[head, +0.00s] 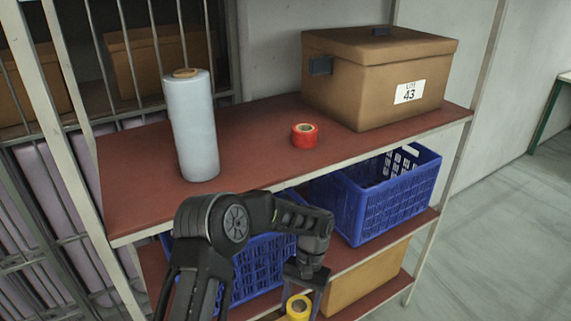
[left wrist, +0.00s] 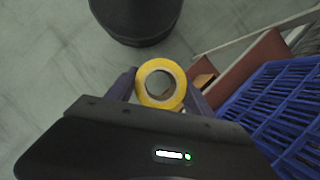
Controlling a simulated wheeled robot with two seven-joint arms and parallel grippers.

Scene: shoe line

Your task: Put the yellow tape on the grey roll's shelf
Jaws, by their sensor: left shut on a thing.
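The yellow tape (head: 298,308) is held by my left gripper (head: 303,298), low in front of the shelf unit in the head view. In the left wrist view the yellow tape (left wrist: 148,98) sits between the two fingers of my left gripper (left wrist: 160,92), which is shut on it. The grey roll (head: 193,125) stands upright at the left of the red-brown top shelf (head: 245,142). The gripper and tape are below the level of this shelf and apart from it. My right gripper is not in view.
A red tape (head: 304,135) lies on the top shelf right of the roll. A lidded cardboard box (head: 345,90) stands at the shelf's right. Blue crates (head: 375,200) fill the lower shelf. Bare shelf surface lies between roll and red tape.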

